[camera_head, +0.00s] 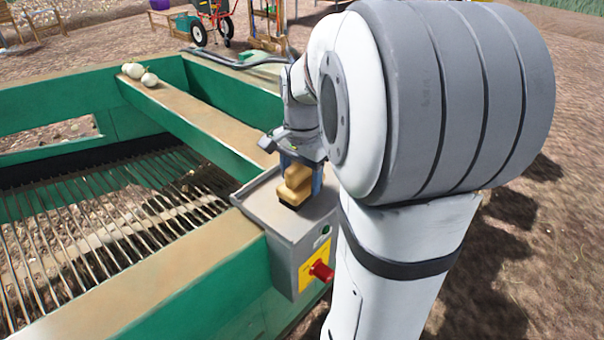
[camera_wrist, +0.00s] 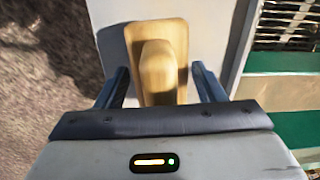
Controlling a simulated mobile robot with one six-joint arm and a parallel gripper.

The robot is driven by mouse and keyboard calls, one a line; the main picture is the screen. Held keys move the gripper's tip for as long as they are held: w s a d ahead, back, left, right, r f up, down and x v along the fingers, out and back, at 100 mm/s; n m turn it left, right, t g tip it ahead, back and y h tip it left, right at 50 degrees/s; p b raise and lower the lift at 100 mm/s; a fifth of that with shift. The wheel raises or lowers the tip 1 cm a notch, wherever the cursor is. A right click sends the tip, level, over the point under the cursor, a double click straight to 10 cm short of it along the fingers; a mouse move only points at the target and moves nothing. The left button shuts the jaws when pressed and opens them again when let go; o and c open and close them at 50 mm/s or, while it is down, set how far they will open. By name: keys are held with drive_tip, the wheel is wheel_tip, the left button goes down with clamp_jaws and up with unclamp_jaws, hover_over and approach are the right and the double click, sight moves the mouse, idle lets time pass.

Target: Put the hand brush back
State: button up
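The hand brush (camera_head: 295,186) is a light wooden block with a raised grip and dark bristles underneath. It is at the top of a grey control box (camera_head: 312,228) on the green frame's corner; I cannot tell whether the bristles touch the box. My gripper (camera_head: 301,172) points down over the brush. In the wrist view the brush (camera_wrist: 157,60) lies between my two blue-grey fingers (camera_wrist: 160,82). The fingers stand apart, one on each side, with narrow gaps showing beside the wood. The lower part of the brush is hidden by my gripper body.
The box has a red knob (camera_head: 321,271) on a yellow plate at its front. A green frame with wooden ledges surrounds a bar grate (camera_head: 110,225). Onions (camera_head: 134,71) lie on the far ledge. A red hand truck (camera_head: 213,20) stands behind. Bare soil is to the right.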

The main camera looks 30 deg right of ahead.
drive_tip(key=shift+o, duration=1.3)
drive_tip(key=shift+r, duration=0.1)
wheel_tip(320, 180, up, 12)
drive_tip(key=shift+s+f, duration=0.15)
drive_tip(key=s+a+f+n+t, duration=0.2)
drive_tip(key=s+a+f+n, duration=0.9)
drive_tip(key=s+n, duration=0.1)
drive_tip(key=shift+a+f+n+t, duration=0.3)
drive_tip(key=shift+f+n+t, duration=0.1)
drive_tip(key=shift+n, duration=0.2)
